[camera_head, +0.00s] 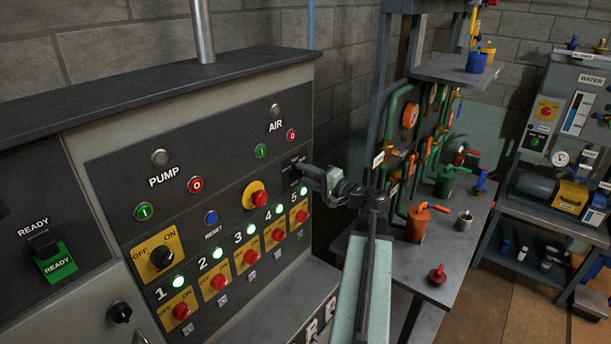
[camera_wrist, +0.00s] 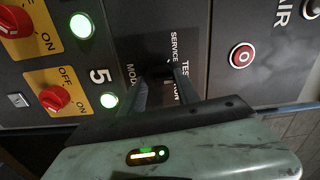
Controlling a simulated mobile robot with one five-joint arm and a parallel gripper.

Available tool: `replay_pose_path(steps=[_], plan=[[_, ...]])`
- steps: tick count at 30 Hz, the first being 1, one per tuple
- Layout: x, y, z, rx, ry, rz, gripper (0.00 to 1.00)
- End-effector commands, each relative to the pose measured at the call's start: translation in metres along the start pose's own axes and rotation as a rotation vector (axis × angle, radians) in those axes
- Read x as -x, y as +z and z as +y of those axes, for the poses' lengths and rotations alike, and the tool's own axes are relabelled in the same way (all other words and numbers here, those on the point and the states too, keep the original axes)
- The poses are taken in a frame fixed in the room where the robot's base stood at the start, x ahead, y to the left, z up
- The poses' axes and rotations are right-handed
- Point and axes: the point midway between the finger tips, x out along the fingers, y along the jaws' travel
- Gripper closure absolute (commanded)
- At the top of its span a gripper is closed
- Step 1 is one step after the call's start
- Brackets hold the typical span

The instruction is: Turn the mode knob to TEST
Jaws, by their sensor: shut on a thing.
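The mode knob (camera_wrist: 157,72) is a dark knob on the black panel, mostly hidden by my gripper in the wrist view. The labels MODE, SERVICE, TEST and RUN stand around it, with RUN partly covered. My gripper (camera_wrist: 158,92) is shut on the knob, with its fingers on either side of it. In the head view my gripper (camera_head: 303,171) reaches the panel's right end, and it hides the knob there. I cannot tell which label the knob points to.
Switch 5 (camera_head: 302,215) with a lit green lamp is just below the knob. The red AIR button (camera_head: 292,134) is above it. A yellow-ringed red button (camera_head: 256,195) is to the left. A bench (camera_head: 450,260) with pipes and valves stands to the right of my arm.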

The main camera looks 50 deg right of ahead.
Motion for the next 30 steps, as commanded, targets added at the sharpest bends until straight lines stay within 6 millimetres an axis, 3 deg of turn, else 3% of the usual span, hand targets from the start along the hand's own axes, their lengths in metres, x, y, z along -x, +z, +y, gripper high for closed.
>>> replay_pose_path(steps=[5,6,8,19,30], plan=[[0.000,0.001,0.001,0.003,0.004,-0.003,1.00],[0.000,0.001,0.001,0.003,0.004,-0.003,0.57],[0.000,0.001,0.001,0.003,0.003,-0.003,0.41],[0.006,0.001,0.001,0.002,0.002,0.000,0.41],[0.070,0.001,0.001,0.002,0.002,0.000,0.41]])
